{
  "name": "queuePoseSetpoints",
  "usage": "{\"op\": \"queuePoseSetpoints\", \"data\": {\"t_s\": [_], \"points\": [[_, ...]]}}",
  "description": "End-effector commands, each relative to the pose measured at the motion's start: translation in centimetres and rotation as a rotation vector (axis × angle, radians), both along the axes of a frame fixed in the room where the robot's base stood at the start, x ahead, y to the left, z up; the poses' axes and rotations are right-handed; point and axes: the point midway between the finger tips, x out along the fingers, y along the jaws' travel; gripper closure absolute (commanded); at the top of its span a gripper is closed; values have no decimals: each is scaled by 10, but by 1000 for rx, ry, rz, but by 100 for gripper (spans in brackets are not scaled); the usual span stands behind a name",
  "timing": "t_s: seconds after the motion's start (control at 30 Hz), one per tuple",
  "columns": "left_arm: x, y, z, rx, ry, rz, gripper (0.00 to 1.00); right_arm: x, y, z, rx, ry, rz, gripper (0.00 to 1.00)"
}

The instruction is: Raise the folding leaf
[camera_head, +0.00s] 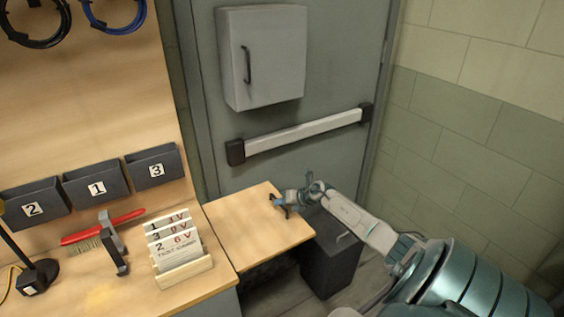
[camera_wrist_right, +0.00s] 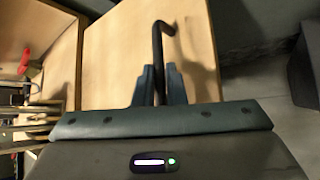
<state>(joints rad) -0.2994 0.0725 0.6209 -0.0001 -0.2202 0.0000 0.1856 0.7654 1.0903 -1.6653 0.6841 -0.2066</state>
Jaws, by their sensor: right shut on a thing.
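The folding leaf (camera_head: 250,228) is a light wooden panel beside the workbench, level with its top in the head view. A dark bent handle (camera_wrist_right: 157,45) stands at the leaf, and the leaf's wooden face also shows in the right wrist view (camera_wrist_right: 110,60). My right gripper (camera_head: 284,203) is at the leaf's right edge. In the right wrist view its two fingers (camera_wrist_right: 160,88) are shut on the handle. My left gripper is not in view.
The workbench (camera_head: 105,297) holds a card rack (camera_head: 183,274), a red-handled brush (camera_head: 103,227) and a lamp base (camera_head: 38,275). A dark cabinet (camera_head: 330,262) stands right of the leaf. A grey door with a push bar (camera_head: 300,133) is behind.

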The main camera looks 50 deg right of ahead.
Motion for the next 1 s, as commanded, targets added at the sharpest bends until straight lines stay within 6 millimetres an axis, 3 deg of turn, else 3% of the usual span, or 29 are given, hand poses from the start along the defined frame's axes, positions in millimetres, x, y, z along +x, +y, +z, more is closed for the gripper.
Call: {"op": "queuePoseSetpoints", "data": {"t_s": [0.1,0.13,0.23,0.77,1.0], "points": [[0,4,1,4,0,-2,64,2,5,2,9,-5,5,100],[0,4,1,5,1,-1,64,2,5,2,9,-5,5,87],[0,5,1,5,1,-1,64,2,4,3,7,-5,5,68],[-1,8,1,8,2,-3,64,0,1,2,1,-3,2,67],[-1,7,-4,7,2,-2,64,-17,-4,13,-3,-1,4,67]]}}
